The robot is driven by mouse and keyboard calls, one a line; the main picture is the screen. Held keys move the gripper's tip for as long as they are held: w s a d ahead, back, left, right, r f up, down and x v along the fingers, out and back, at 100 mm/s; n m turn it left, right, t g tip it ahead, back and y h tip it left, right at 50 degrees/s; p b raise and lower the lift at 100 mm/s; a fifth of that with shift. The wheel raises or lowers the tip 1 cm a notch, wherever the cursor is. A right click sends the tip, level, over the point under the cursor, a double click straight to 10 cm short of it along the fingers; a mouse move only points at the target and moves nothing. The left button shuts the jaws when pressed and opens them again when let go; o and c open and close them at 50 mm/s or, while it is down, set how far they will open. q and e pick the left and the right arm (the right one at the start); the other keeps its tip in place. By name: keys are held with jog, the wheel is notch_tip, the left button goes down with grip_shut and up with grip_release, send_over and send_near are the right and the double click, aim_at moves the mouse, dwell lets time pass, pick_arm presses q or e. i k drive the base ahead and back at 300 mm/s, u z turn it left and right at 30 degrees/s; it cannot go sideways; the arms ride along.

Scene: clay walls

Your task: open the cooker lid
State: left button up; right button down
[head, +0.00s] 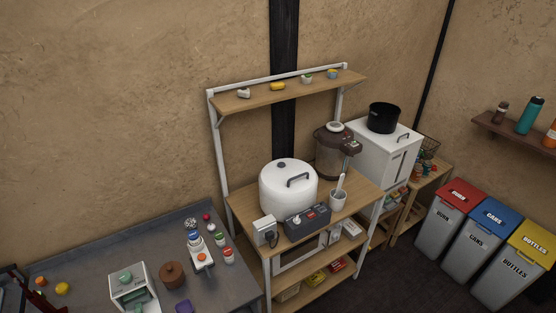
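A large white cooker (287,190) with a rounded top stands on the upper wooden board of a shelf rack in the middle of the head view. A dark grey handle (298,181) sits on the front of its domed lid (275,174), and a small dark knob or vent is at the top. The lid looks closed, with no gap visible. A dark control box (307,220) with buttons stands in front of it and hides part of its lower front.
A brown urn (333,151) stands behind right of the cooker, and a cup with a utensil (338,199) stands at its right. A socket box (265,231) is front left. A narrow shelf (305,88) hangs above. A cluttered grey table (90,248) and bins (491,233) flank the rack.

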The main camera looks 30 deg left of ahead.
aim_at(289, 175)
jog(key=u, duration=0.9)
jog(key=i, duration=0.8)
jog(key=u, duration=0.9)
